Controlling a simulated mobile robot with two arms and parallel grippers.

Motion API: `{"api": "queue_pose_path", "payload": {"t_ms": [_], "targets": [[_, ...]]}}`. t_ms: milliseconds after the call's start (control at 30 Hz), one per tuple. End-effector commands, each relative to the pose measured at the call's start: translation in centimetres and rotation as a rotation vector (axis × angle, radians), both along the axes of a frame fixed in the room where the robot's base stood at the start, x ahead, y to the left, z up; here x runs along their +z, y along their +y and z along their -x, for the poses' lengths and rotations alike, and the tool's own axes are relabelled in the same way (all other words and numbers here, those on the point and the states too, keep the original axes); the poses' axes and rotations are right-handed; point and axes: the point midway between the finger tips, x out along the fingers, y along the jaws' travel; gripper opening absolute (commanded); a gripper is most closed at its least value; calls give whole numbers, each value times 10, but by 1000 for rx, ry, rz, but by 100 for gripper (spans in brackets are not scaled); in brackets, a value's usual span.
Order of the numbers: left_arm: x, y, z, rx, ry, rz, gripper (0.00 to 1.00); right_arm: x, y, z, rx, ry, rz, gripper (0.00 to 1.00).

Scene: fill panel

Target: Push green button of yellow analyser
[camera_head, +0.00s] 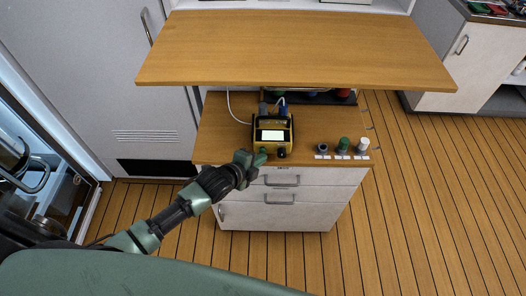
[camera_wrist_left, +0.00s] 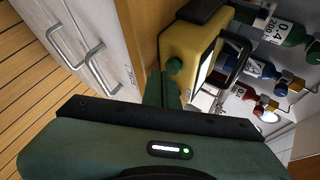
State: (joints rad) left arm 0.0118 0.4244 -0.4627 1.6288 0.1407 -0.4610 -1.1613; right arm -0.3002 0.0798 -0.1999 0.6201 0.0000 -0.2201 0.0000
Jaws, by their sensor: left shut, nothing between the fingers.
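The yellow analyser (camera_head: 257,134) stands on the wooden counter, with a lit white screen and a black knob on its front. My left gripper (camera_head: 261,158) is shut and empty at the analyser's front left. In the left wrist view its fingertips (camera_wrist_left: 163,78) are very close to the green button; I cannot tell whether they touch. My right gripper is not in view.
Black, green (camera_head: 343,144) and white caps stand on the counter right of the analyser. A wooden shelf (camera_head: 290,50) overhangs behind. Labelled gas bottles (camera_wrist_left: 258,66) lie beyond the analyser. White drawers (camera_head: 280,205) are below the counter; a cable rises behind.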

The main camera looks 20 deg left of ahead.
Motion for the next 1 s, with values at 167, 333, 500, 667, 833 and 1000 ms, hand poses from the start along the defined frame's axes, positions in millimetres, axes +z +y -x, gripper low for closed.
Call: {"api": "queue_pose_path", "payload": {"t_ms": [167,333,500,667,833,1000], "targets": [[1,-2,8,0,1,1,0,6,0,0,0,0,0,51],[0,-2,8,-1,1,0,0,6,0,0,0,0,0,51],[1,-4,12,-1,2,0,0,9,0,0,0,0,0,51],[2,-8,27,-1,2,1,0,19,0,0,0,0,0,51],[2,-13,44,0,3,1,0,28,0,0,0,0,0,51],[2,-17,59,-1,2,1,0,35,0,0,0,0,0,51]]}}
